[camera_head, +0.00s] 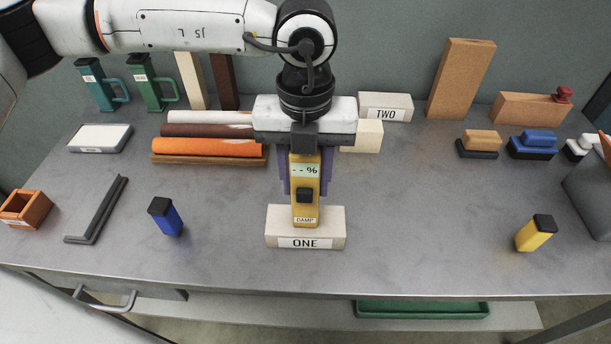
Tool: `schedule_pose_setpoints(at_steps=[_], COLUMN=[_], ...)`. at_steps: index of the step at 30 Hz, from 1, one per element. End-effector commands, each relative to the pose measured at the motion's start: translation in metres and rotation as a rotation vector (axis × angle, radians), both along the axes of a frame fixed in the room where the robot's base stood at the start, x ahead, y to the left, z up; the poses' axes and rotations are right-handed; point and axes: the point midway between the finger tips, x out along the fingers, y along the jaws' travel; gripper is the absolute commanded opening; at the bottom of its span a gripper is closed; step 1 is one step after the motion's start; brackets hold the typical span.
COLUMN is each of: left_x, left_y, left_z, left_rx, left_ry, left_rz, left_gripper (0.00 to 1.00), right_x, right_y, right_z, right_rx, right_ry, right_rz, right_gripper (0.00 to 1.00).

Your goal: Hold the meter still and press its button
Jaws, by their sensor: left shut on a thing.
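The meter (306,208) is yellow with a pale display reading "-- %", a dark square button (305,195) and a DAMP label. It stands roughly upright in front of me, its lower end overlapping the pale block ONE (335,226); I cannot tell whether they touch. My left gripper (305,180) comes down from above and is shut on the meter, with purple fingers along both its sides. The button is uncovered and faces me. Another pale block, TWO (386,104), sits behind to the right. My right gripper cannot be made out.
A blue black-capped block (165,218) and an angled grey bar (95,212) lie left. A yellow black-capped block (536,233) stands right. Rolls (205,148) lie behind the meter's left. A grey box-like shape (590,190) fills the right edge. The table between is clear.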

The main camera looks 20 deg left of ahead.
Motion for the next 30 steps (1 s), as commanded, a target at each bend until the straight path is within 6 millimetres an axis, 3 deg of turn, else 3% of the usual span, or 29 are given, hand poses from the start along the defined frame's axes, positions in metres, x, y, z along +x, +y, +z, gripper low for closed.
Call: schedule_pose_setpoints(at_steps=[14,20,30], left_x=[-0.0001,-0.0001,-0.0002], left_y=[0.0002,0.0002,0.0002], left_z=[-0.0006,-0.0007,-0.0008], left_rx=[0.000,0.000,0.001], left_ry=[0.000,0.000,0.001], left_rz=[0.000,0.000,0.000], left_gripper=[0.08,0.08,0.08], right_x=[0.0002,0.0002,0.0002], right_y=[-0.0001,-0.0001,-0.0001], right_z=[-0.0001,-0.0001,-0.0001], right_rx=[0.000,0.000,0.000], right_ry=[0.000,0.000,0.000], right_rz=[0.000,0.000,0.000], right_gripper=[0.31,0.00,0.00])
